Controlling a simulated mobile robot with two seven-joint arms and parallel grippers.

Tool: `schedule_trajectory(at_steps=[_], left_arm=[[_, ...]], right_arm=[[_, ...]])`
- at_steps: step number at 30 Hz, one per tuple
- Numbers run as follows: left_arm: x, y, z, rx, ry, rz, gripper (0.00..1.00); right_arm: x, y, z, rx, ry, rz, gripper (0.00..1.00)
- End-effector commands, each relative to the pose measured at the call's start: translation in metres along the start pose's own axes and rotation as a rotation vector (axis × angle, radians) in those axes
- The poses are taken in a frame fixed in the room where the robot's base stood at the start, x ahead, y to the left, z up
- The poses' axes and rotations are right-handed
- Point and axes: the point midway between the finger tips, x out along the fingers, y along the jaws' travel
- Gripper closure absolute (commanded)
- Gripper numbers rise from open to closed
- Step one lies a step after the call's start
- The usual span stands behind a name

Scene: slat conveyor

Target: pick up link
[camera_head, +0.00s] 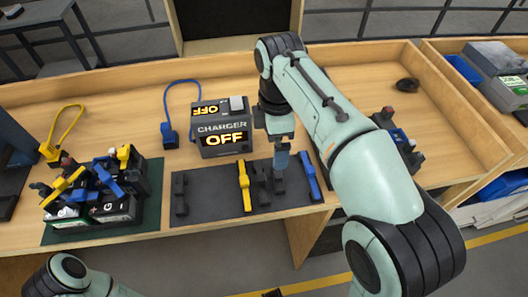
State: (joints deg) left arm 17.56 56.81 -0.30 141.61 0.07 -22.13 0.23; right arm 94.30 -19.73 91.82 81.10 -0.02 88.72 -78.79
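Several slim links lie on a dark mat (215,199) at the bench's front edge: a black link (180,196) at left, a yellow link (244,187), dark links (264,186) right of it, and a blue link (310,176) at right. My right gripper (281,160) points down over the mat, between the yellow and blue links and above a dark link. Its fingertips are small and partly merge with what is below, so I cannot tell whether they are apart or hold anything. My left arm shows only at the bottom left; its gripper is out of view.
A charger box (224,140) reading OFF stands behind the mat. At left, batteries with coloured clamps and leads (103,198) crowd a green mat (146,216). A blue cable (169,133) lies behind. Another dark device (398,140) is partly behind my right arm. The bench's back middle is clear.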

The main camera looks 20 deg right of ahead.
Motion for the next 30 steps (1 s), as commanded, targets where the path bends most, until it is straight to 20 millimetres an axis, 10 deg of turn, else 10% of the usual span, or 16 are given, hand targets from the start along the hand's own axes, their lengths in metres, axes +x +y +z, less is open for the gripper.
schedule_trajectory(at_steps=[30], left_arm=[[0.033, -0.015, 0.009, -0.006, -0.017, -0.006, 0.57]], right_arm=[[0.129, -0.006, 0.010, 0.001, -0.001, -0.002, 0.00]])
